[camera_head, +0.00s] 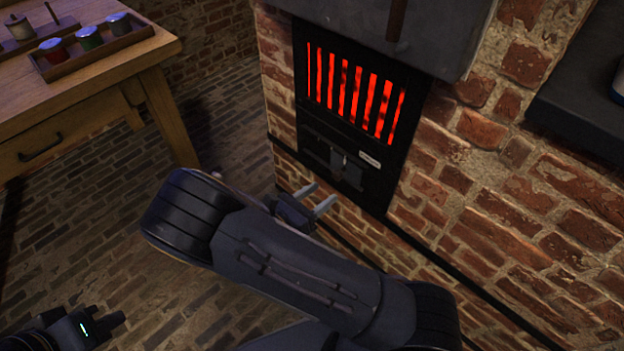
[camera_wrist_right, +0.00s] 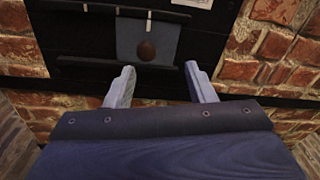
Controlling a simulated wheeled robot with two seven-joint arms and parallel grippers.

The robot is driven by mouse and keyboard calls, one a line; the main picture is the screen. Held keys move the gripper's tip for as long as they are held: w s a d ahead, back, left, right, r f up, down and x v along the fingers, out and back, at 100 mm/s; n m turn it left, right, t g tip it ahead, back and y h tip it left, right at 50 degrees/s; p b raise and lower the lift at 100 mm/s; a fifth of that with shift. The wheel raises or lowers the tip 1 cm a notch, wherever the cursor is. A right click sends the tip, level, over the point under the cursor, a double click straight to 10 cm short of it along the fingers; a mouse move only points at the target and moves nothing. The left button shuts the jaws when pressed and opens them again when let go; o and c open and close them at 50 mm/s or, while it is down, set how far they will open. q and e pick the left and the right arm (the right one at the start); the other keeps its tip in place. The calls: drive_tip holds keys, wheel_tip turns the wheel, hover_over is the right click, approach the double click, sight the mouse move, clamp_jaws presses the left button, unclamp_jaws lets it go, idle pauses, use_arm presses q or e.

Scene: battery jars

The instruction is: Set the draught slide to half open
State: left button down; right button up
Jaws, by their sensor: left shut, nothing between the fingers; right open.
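The draught slide (camera_head: 347,174) is a dark grey plate low on the black stove front, below the glowing grate. In the right wrist view the slide (camera_wrist_right: 128,42) carries a round brown knob (camera_wrist_right: 146,50), and small white marks show along the rail above it. I cannot tell which setting it stands at. My right gripper (camera_head: 319,197) is open and empty, in front of and below the slide. Its two fingers in the right wrist view (camera_wrist_right: 161,80) point toward the slide, apart from the knob. My left gripper (camera_head: 119,319) is shut and empty at the lower left, far from the stove.
Brick wall (camera_head: 480,190) surrounds the stove front. A wooden table (camera_head: 110,68) with a tray of coloured jars (camera_head: 90,38) stands at the upper left. Brick floor between is clear.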

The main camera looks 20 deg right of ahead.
sight(334, 176)
drive_tip(key=shift+n+t, duration=0.5)
drive_tip(key=w+d, duration=0.1)
drive_tip(key=w+d+b, duration=0.1)
drive_tip(key=d, duration=0.1)
drive_tip(key=w+d+b, duration=0.1)
drive_tip(key=d, duration=0.1)
drive_tip(key=shift+w+f, duration=0.4)
drive_tip(key=shift+w+d, duration=0.25)
drive_tip(key=shift+d, duration=0.35)
drive_tip(key=shift+r, duration=0.1)
clamp_jaws()
